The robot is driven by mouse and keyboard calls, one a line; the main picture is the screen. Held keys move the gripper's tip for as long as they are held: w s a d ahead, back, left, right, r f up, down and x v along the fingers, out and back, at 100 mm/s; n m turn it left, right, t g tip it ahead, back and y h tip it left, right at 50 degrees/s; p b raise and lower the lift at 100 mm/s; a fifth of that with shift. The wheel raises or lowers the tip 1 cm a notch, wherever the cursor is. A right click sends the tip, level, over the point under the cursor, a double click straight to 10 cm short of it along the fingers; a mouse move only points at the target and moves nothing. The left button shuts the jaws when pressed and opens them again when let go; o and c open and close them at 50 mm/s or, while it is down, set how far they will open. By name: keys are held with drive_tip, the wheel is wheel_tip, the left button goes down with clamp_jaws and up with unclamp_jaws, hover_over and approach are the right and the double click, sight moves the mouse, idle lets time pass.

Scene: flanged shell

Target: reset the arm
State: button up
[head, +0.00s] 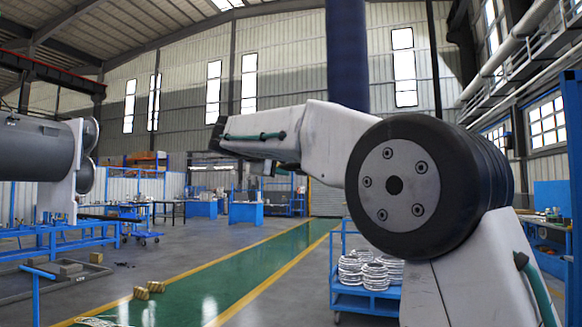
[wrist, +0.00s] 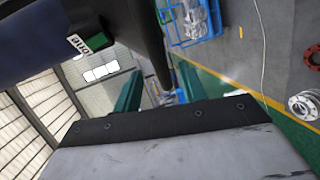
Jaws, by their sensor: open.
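My gripper (wrist: 160,90) shows in the wrist view as two green fingers standing apart beyond a dark plate, with nothing held between them. In the head view my arm is bent at a large dark joint on the right and reaches leftward across the middle, raised well above the floor. The gripper fingers cannot be made out clearly there. A large grey flanged shell (head: 30,150) lies horizontally at the left edge of the head view, far from my arm's end.
A blue cart (head: 365,300) with stacked pale flanges (head: 375,272) stands below my arm; the cart also shows in the wrist view (wrist: 187,42). Blue stands (head: 75,240) and small yellow blocks (head: 148,290) are at left. Loose flanges (wrist: 303,106) lie on the floor. The green walkway (head: 270,260) is mostly clear.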

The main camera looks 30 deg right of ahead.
drive_tip(key=shift+s+a+r, duration=0.1)
drive_tip(key=shift+s+a, duration=0.15)
drive_tip(key=shift+a, duration=0.1)
drive_tip(key=s+a+f+g+y, duration=0.1)
drive_tip(key=s+f+y, duration=0.15)
drive_tip(key=f, duration=0.45)
drive_tip(key=s+f+g+y, duration=0.1)
drive_tip(key=s+f, duration=0.3)
drive_tip(key=f, duration=0.2)
drive_tip(key=s+a+f+g+y, duration=0.1)
drive_tip(key=s+f+g+y, duration=0.15)
drive_tip(key=f, duration=0.45)
drive_tip(key=s+a+f+m+y, duration=0.1)
drive_tip(key=s+f, duration=0.5)
drive_tip(key=s, duration=0.6)
drive_tip(key=s+a+f+m+g+y, duration=0.1)
drive_tip(key=s+f+m+y, duration=0.1)
drive_tip(key=s+f+y, duration=0.2)
drive_tip(key=s+a+f+m+g+y, duration=0.1)
drive_tip(key=s+f, duration=0.9)
drive_tip(key=s, duration=1)
drive_tip(key=shift+s+a+m+y, duration=0.15)
drive_tip(key=shift+a+m+y, duration=0.35)
drive_tip(key=shift+m+y, duration=0.25)
drive_tip(key=shift+f+g, duration=0.1)
drive_tip(key=shift+g, duration=0.15)
